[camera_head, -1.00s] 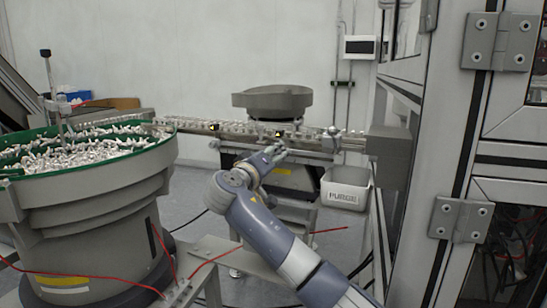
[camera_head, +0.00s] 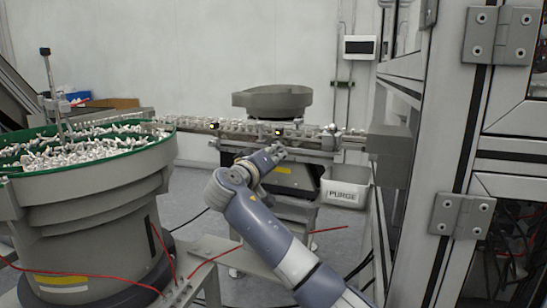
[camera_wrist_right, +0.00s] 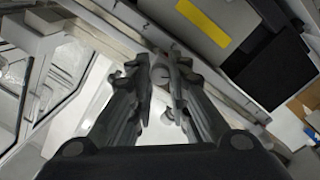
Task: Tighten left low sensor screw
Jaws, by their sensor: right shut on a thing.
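Two small dark sensors with bright faces sit along the conveyor rail (camera_head: 345,143) in the head view, a left one (camera_head: 187,126) and a right one (camera_head: 278,132). My right gripper (camera_head: 278,152) is at the front side of the rail, just below the right sensor. In the right wrist view the fingers of my right gripper (camera_wrist_right: 160,75) are closed around a small round grey part, which looks like a sensor screw (camera_wrist_right: 158,74). The fingers hide most of it, and I cannot tell which sensor it belongs to. My left gripper is not in view.
A large bowl feeder (camera_head: 90,195) full of white parts stands at the left. A white PURGE bin (camera_head: 345,192) hangs right of the gripper. A machine frame (camera_head: 440,150) fills the right side. A grey hopper (camera_head: 272,101) stands behind the rail.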

